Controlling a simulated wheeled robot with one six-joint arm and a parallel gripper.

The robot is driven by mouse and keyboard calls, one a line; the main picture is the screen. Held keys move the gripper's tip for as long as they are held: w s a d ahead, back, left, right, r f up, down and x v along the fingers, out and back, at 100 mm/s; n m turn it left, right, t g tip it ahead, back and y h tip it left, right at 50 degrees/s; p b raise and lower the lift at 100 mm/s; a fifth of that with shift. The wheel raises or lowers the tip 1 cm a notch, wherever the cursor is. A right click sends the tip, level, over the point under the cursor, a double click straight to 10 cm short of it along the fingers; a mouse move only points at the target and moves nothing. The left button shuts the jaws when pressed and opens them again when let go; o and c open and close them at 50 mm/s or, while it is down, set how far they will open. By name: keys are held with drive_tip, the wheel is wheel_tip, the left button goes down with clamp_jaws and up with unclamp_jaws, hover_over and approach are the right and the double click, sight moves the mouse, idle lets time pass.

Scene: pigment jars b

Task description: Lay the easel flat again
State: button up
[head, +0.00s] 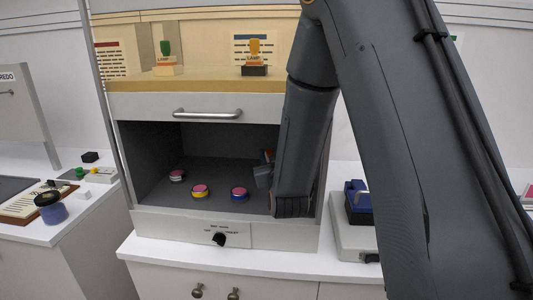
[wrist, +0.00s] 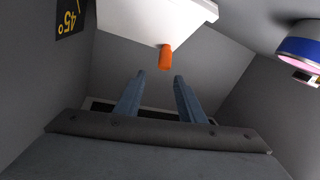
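In the wrist view a white panel (wrist: 140,22), likely the easel, stands ahead of my gripper with an orange tab (wrist: 165,57) at its edge. My gripper (wrist: 159,80) has two blue-grey fingers spread apart with nothing between them. The tab appears just beyond the fingertips, apart from them. A black label (wrist: 71,18) with yellow "45°" shows upside down beside the panel. In the head view my gripper (head: 263,174) is inside the grey cabinet bay (head: 150,165) at its right side. My arm hides most of that side, so the easel's tilt is unclear there.
A blue-banded jar (head: 239,193), a yellow-banded jar (head: 200,190) and a white jar (head: 177,175) stand on the bay floor left of my gripper. A jar (wrist: 300,45) shows at the wrist view's right.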

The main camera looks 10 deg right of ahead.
drive_tip(key=shift+w+f+b, duration=0.75)
drive_tip(key=shift+w+f, duration=0.1)
drive_tip(key=shift+f, duration=0.25)
drive_tip(key=w, duration=0.2)
drive_tip(key=w+p, duration=0.1)
drive_tip(key=w, duration=0.1)
drive_tip(key=w+p, duration=0.1)
drive_tip(key=w, duration=0.1)
drive_tip(key=shift+d+r, duration=0.1)
drive_tip(key=shift+d, duration=0.25)
drive_tip(key=shift+w+p, duration=0.35)
drive_tip(key=shift+w, duration=0.55)
drive_tip(key=shift+c, duration=0.5)
clamp_jaws()
